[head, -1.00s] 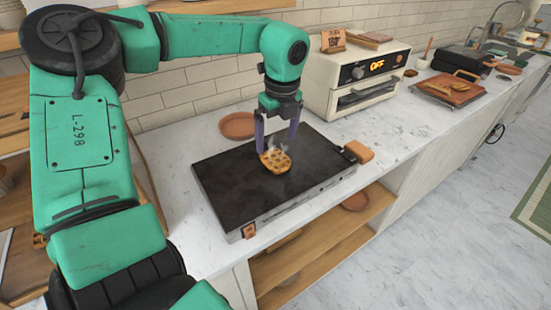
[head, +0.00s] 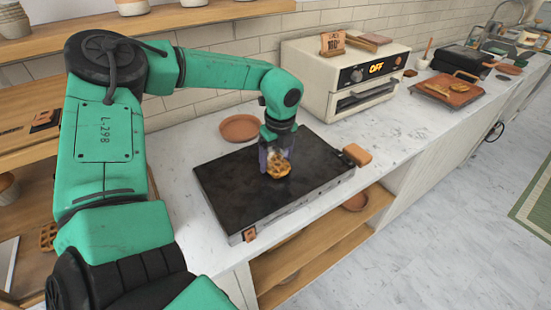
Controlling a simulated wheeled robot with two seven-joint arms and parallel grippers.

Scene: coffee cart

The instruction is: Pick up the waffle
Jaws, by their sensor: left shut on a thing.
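The golden-brown waffle (head: 279,169) is on or just above the black griddle (head: 232,194) on the white counter, near the griddle's middle. A little steam shows above it. My left gripper (head: 276,163) points down from above, with its purple-grey fingers at the waffle. It is shut on the waffle, whose upper part is partly hidden by the fingers. I cannot tell whether the waffle has left the griddle surface. My right gripper is not in view.
A terracotta plate (head: 239,128) lies behind the griddle. A cream oven (head: 345,80) with an "OFF" display stands at the back. Farther right is a wooden board (head: 446,91) with a waffle on it. Open counter (head: 400,124) lies right of the griddle.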

